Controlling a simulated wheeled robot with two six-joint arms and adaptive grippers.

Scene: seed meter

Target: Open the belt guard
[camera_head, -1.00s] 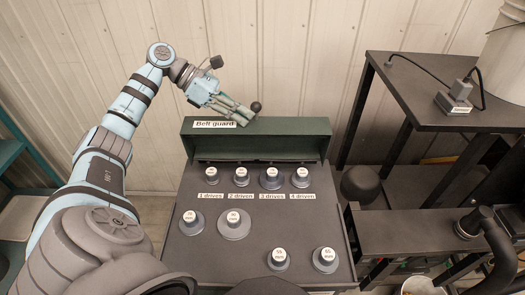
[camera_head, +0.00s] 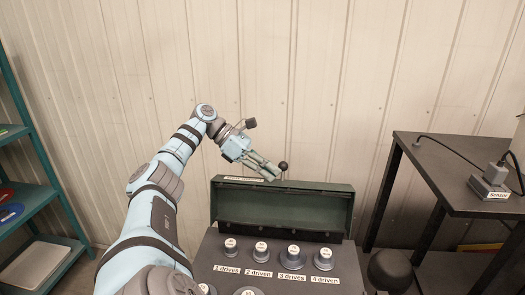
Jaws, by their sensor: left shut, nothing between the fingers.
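The green belt guard (camera_head: 318,205) is at the back of the dark machine panel (camera_head: 230,282). It looks raised, with its hollow inner side facing the front and a dark strip along its lower edge. Its label is seen nearly edge-on at the upper left rim. A round black knob (camera_head: 283,165) shows just above the guard's top edge. My left gripper (camera_head: 274,174) is shut and empty, its fingertips close to the knob and the guard's top edge. Whether they touch is unclear. My right gripper is out of view.
Several labelled pegs with round caps (camera_head: 292,253) stand in a row in front of the guard. A dark table (camera_head: 445,165) with a sensor box (camera_head: 490,187) is at the right. Green shelves (camera_head: 35,205) are at the left. A panelled wall is behind.

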